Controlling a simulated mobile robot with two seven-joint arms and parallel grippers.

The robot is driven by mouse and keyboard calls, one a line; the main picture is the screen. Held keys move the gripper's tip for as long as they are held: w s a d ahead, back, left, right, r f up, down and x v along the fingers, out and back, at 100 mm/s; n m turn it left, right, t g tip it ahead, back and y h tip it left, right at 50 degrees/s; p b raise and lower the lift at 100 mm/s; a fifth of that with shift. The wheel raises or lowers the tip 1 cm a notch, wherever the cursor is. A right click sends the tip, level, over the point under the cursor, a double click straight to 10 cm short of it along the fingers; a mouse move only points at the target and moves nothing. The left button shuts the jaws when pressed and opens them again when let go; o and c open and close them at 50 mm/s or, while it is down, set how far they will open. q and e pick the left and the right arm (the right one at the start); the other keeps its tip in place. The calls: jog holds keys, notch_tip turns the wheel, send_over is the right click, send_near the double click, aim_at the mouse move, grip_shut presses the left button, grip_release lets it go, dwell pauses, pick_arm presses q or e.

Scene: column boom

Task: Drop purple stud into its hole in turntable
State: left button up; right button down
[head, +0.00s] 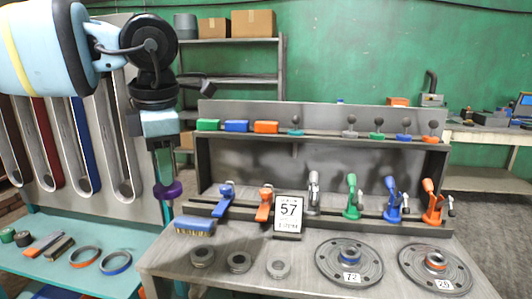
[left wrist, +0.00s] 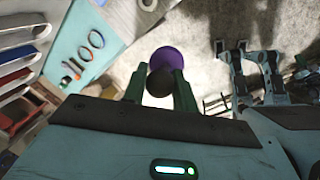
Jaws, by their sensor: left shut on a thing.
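The purple stud (head: 168,190) has a round purple head. My left gripper (head: 164,172) is shut on it and holds it hanging down, left of the workbench and above the gap beside the blue-green table. In the left wrist view the purple stud (left wrist: 178,58) shows beyond the green fingers of my left gripper (left wrist: 161,82), with a dark round end between them. Two dark round plates with holes, a left plate (head: 333,276) and a right plate (head: 415,276), lie on the bench at the right. I cannot tell which is the turntable. My right gripper is not in view.
A rack shelf (head: 330,138) stands behind. Rings and blocks lie on the blue-green table (head: 40,275).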

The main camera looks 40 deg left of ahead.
pick_arm(q)
jog(key=a+f+m, duration=0.5)
jog(key=f, duration=0.4)
jog(key=w+d+f+m+t+h, duration=0.15)
jog(key=d+f+m, duration=0.25)
jog(key=f+m, duration=0.5)
jog(key=w+d+f+m+h, duration=0.1)
jog(key=w+d+f+m, duration=0.1)
jog(key=d+m, duration=0.3)
jog(key=w+d+f+m+g, duration=0.1)
jog(key=w+d+f+m, duration=0.1)
jog(key=d+m, duration=0.4)
jog(key=w+d+f+m+g+h, duration=0.1)
jog(key=d+f+m, duration=0.3)
jog(key=d, duration=0.7)
jog(key=shift+w+d+f+m+h, duration=0.15)
jog(key=shift+w+d+m+h, duration=0.15)
jog(key=shift+w+m, duration=0.7)
jog(key=shift+g, duration=0.25)
